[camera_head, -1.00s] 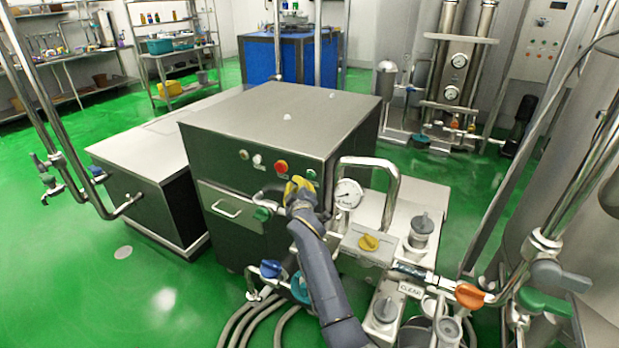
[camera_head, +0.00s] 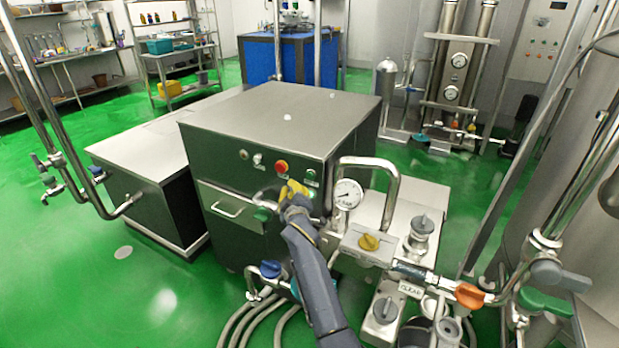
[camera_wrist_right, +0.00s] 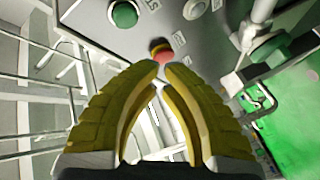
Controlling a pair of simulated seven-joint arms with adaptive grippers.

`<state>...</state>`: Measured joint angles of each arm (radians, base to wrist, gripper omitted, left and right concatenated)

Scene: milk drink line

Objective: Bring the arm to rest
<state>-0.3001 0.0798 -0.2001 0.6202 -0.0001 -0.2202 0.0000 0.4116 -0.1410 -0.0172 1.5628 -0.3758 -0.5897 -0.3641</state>
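My right gripper (camera_head: 288,190) has yellow fingers and hangs in front of the control panel of a steel cabinet (camera_head: 225,170). In the right wrist view its curved fingertips (camera_wrist_right: 165,66) nearly meet, with a thin gap and nothing held between them. The red button (camera_head: 281,167) on the panel is just above the fingers in the head view. It also shows just beyond the fingertips in the right wrist view (camera_wrist_right: 163,54); I cannot tell the exact distance. A green button (camera_wrist_right: 125,14) is farther up there. My left gripper is out of view.
A pressure gauge (camera_head: 348,193) and a bent steel pipe (camera_head: 392,190) stand close right of my right arm. Open green floor (camera_head: 70,260) lies to the left.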

